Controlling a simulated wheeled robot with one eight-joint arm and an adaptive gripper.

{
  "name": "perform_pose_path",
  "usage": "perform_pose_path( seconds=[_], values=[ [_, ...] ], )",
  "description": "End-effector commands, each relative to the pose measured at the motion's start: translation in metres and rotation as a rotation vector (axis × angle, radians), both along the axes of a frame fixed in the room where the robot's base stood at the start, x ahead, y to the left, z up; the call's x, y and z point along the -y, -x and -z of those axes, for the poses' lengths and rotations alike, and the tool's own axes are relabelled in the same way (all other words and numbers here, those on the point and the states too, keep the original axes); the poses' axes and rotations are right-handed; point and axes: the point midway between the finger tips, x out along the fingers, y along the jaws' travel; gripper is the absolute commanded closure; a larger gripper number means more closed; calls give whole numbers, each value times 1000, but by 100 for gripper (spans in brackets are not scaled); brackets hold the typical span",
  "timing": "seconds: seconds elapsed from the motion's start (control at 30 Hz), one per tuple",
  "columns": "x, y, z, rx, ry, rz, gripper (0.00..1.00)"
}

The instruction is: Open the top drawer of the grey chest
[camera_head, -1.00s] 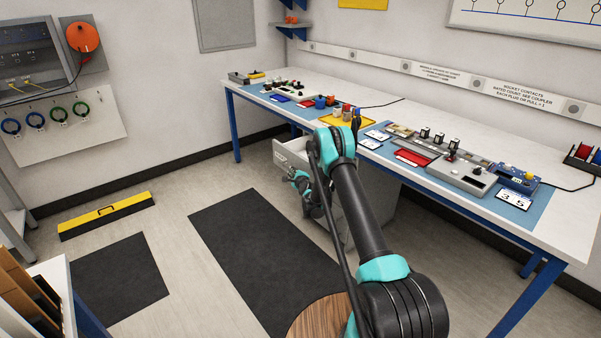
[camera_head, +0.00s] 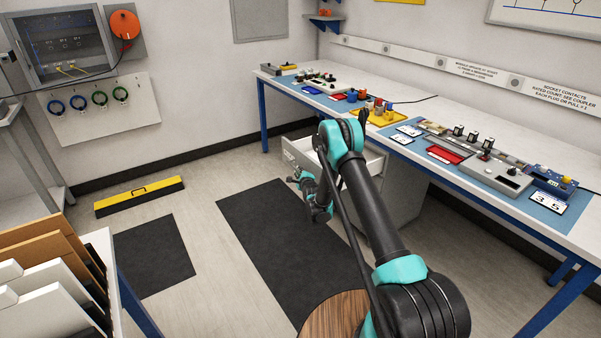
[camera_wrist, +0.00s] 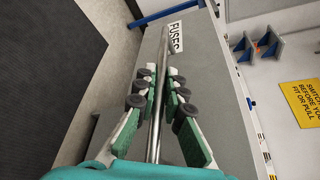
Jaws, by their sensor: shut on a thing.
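The grey chest (camera_head: 408,198) stands under the workbench, partly hidden behind my arm. Its top drawer (camera_head: 374,160) is pulled out, with the open top and pale inside walls showing on both sides of my arm. In the wrist view the grey drawer front (camera_wrist: 205,90) carries a white label, partly cut off, and a long metal bar handle (camera_wrist: 153,148). My gripper (camera_wrist: 167,88) is shut on this handle, with its green-backed fingers on either side of the bar. In the head view my gripper (camera_head: 303,180) is small, at the drawer's front.
The workbench (camera_head: 480,165) above holds trays, cards and devices. Black mats (camera_head: 265,225) lie on the floor left of the chest. A yellow-topped bar (camera_head: 140,195) lies near the wall. A rack of boards (camera_head: 45,270) stands at the lower left. Floor before the drawer is clear.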

Motion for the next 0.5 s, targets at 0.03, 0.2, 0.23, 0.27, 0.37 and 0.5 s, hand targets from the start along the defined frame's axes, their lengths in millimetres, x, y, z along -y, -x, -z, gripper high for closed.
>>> perform_pose_path(
  seconds=[0.03, 0.2, 0.23, 0.27, 0.37, 0.5],
  values=[
    [2, 1, 1, -3, 2, 1, 100],
    [2, 1, 1, -3, 1, 1, 100],
    [2, 1, 1, -3, 1, 1, 100],
    [2, 1, 1, -3, 1, 1, 87],
    [1, 1, 1, -3, 1, 1, 74],
    [1, 0, 1, -2, 1, 0, 69]
  ],
)
